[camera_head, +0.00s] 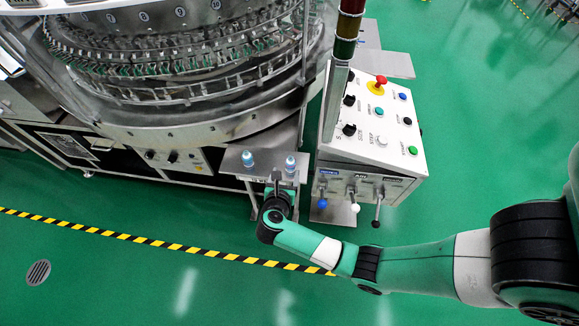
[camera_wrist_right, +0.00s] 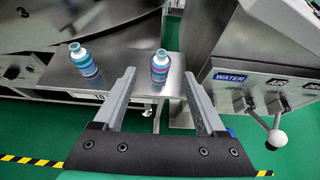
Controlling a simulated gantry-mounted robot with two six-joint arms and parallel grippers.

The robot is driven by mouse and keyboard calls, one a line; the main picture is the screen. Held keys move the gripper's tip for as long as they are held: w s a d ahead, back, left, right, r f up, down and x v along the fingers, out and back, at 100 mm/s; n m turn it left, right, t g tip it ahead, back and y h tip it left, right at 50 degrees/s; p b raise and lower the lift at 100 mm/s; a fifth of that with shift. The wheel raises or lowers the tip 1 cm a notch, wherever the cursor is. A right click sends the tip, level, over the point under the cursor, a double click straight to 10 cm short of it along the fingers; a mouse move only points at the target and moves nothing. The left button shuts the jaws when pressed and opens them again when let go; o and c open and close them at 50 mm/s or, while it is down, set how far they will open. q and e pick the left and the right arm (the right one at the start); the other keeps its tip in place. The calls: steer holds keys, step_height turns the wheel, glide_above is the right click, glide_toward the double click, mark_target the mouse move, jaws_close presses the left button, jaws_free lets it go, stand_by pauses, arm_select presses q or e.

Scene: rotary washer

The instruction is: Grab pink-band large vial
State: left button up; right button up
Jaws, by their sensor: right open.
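Two small vials stand upright on a metal shelf (camera_head: 230,160) at the front of the washer. The right vial (camera_wrist_right: 159,67) shows a blue body with a pinkish band in the right wrist view; it also shows in the head view (camera_head: 291,164). The left vial (camera_wrist_right: 83,60) looks blue with a pale top, also in the head view (camera_head: 248,160); its band colour is hard to tell. My right gripper (camera_wrist_right: 158,83) is open and empty at the shelf's front edge, also in the head view (camera_head: 277,178). The right vial stands ahead, in line with the gap between its fingers. My left gripper is not in view.
A control box (camera_head: 375,115) with buttons and front valve levers stands right of the shelf, close to my right gripper. The round washer (camera_head: 180,75) rises behind. Green floor with a yellow-black stripe (camera_head: 150,242) lies in front.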

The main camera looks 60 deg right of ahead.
mark_target(290, 161)
steer(key=b+x, duration=0.2)
steer(key=x, duration=0.3)
steer(key=shift+s+f, duration=0.1)
steer(key=shift+f, duration=0.1)
steer(key=shift+d, duration=0.4)
steer(key=b+x, duration=0.3)
steer(key=x, duration=0.1)
steer(key=shift+d+f+b, duration=0.15)
steer(key=shift+f+b, duration=0.2)
steer(key=shift+d, duration=0.4)
steer(key=shift+a, duration=0.1)
steer(key=shift+c, duration=0.2)
jaws_close()
